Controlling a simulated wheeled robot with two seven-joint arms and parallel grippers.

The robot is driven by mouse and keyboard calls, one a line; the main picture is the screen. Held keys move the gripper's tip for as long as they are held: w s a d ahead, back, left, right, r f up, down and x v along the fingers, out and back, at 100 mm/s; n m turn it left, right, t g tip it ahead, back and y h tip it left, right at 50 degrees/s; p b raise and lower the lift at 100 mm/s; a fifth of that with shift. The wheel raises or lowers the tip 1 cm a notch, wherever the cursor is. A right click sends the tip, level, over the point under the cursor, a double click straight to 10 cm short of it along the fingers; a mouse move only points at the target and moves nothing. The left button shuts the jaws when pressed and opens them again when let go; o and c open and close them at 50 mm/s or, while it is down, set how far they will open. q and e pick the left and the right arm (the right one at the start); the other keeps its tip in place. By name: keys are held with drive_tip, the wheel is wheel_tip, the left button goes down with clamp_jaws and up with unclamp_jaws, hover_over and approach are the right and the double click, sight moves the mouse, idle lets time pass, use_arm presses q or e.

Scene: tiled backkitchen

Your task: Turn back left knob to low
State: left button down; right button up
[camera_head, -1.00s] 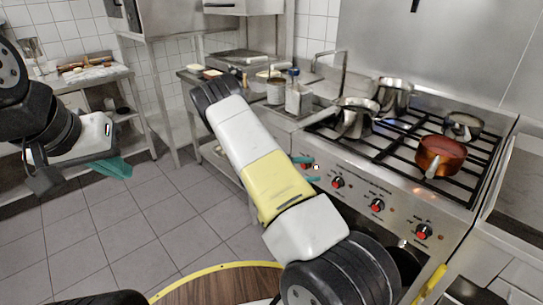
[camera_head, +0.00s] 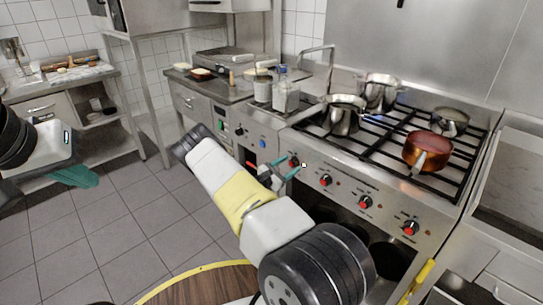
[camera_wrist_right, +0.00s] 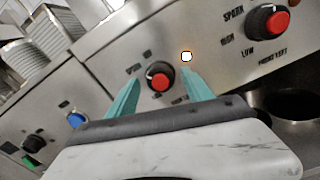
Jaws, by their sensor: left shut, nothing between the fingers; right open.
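The stove's leftmost knob (camera_head: 294,161), red-faced with a black rim, is on the front panel. In the right wrist view this knob (camera_wrist_right: 160,76) appears between my right gripper's teal fingertips, its pointer line tilted; its label is too blurred to read. My right gripper (camera_head: 285,166) is open in front of it; I cannot tell whether the fingers touch it. The neighbouring knob (camera_wrist_right: 268,22) is labelled front left, with spark, high and low marks. My left gripper (camera_head: 74,177) is shut and empty, over the floor at the left, far from the stove.
A small lit lamp (camera_wrist_right: 186,56) is beside the leftmost knob. Steel pots (camera_head: 343,114) and a copper pan (camera_head: 428,151) stand on the burners. Further knobs (camera_head: 365,202) line the panel to the right. A counter with containers (camera_head: 286,96) adjoins the stove's left.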

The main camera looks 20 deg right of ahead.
drive_tip(key=shift+d, duration=0.2)
clamp_jaws()
